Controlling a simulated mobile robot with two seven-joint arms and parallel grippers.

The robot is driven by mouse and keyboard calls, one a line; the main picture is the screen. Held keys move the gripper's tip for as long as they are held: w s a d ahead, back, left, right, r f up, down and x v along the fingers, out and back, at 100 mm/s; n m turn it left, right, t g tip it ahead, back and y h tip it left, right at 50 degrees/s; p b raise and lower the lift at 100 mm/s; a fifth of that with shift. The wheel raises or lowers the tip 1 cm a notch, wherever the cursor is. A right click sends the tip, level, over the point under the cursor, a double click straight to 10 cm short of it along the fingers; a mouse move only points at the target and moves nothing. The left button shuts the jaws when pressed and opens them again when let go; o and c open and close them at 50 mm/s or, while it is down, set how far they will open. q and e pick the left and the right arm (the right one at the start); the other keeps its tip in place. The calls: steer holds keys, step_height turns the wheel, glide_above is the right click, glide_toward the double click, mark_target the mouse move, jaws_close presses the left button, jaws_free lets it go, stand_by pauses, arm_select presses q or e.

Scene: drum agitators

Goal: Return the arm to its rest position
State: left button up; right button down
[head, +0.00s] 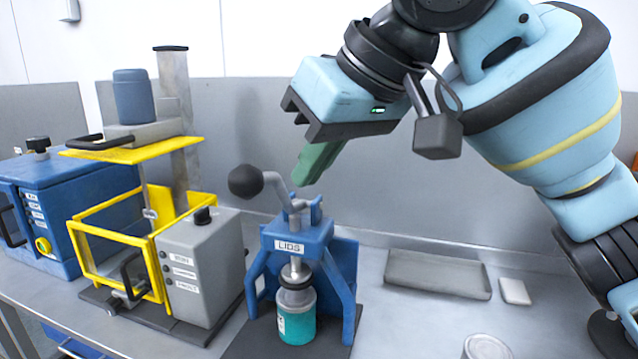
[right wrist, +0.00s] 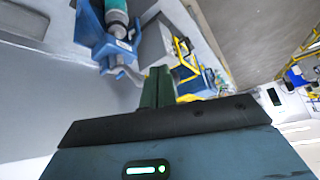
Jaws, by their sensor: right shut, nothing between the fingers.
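My right gripper (head: 318,163) is in the upper middle of the head view, on the arm that comes in from the upper right. Its green fingers are shut with nothing between them. They point down and left, above and behind the blue press labelled LIDS (head: 290,240), and look apart from it. In the right wrist view the closed green fingers (right wrist: 158,86) also show, with the press (right wrist: 110,45) beyond them, to the left. A teal container (head: 297,318) with a dark top stands under the press. My left gripper is not in view.
Left of the press stands a yellow-framed agitator (head: 120,240) with a grey control box (head: 203,268), and a blue machine (head: 65,205) further left. A grey tray (head: 437,273), a small white block (head: 514,291) and a round lid (head: 487,347) lie to the right. A grey wall panel is behind.

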steer(key=w+f+y, duration=0.2)
steer(key=w+f, duration=0.2)
steer(key=f, duration=1.4)
steer(key=s+d+f+m, duration=0.1)
steer(key=d+f+m, duration=0.15)
steer(key=f, duration=0.65)
steer(key=s+d+f+m, duration=0.1)
steer(key=s+d+f, duration=0.15)
steer(key=f, duration=0.65)
steer(key=s+d+f+m+h, duration=0.1)
steer(key=s+d+f+h, duration=0.1)
steer(key=s+d+f, duration=0.4)
steer(key=s+d+f+m+h, duration=0.1)
steer(key=s+d+f+m, duration=0.2)
steer(key=f, duration=0.5)
steer(key=s+d+f+g+h, duration=0.1)
steer(key=s+d+f+h, duration=0.15)
steer(key=s+d, duration=0.4)
steer(key=s+d+f+g+h, duration=0.1)
steer(key=s+d+f+h, duration=0.2)
steer(key=s, duration=0.7)
steer(key=w+a+f+t+y, duration=0.2)
steer(key=w+f+t, duration=0.4)
steer(key=f, duration=0.4)
steer(key=shift+w+f+n+t+y, duration=0.2)
steer(key=shift+f+n+t+y, duration=0.2)
steer(key=shift+t, duration=0.2)
